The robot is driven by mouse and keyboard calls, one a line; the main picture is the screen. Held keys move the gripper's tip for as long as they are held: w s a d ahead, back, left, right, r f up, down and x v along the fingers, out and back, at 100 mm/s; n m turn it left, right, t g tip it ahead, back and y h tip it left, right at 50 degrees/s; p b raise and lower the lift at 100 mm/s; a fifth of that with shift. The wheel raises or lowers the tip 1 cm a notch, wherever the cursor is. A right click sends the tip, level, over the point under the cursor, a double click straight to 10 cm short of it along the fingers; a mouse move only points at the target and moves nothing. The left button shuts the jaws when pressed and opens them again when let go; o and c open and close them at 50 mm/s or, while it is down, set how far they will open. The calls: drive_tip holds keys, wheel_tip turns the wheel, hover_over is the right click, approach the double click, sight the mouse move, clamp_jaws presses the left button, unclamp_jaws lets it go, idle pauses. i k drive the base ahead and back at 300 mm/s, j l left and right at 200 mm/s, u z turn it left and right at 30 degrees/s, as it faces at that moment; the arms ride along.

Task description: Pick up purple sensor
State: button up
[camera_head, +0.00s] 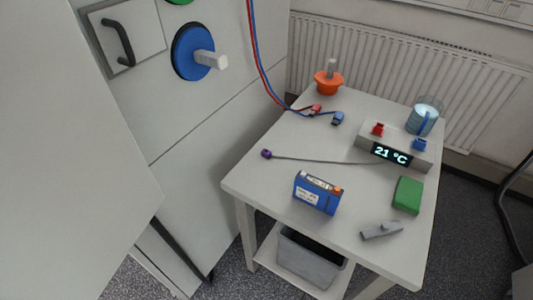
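The purple sensor (266,154) is a small purple tip at the left end of a thin grey cable. It lies on the white table (262,183), near the table's left edge. The cable runs right across the table to a grey meter (398,149) whose display reads 21 °C. My gripper is not in view.
A blue battery pack (317,194) sits right of and nearer than the sensor. A red clip (315,109) and blue clip (338,118) lie behind it. A green block (407,195) and grey object (381,231) are at right. A cabinet (190,130) stands left, with a gap.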

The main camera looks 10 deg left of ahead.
sight(265, 153)
drive_tip(key=i+l+u, duration=0.1)
drive_tip(key=i+l, duration=0.55)
drive_tip(key=l, duration=0.2)
drive_tip(key=u, duration=0.05)
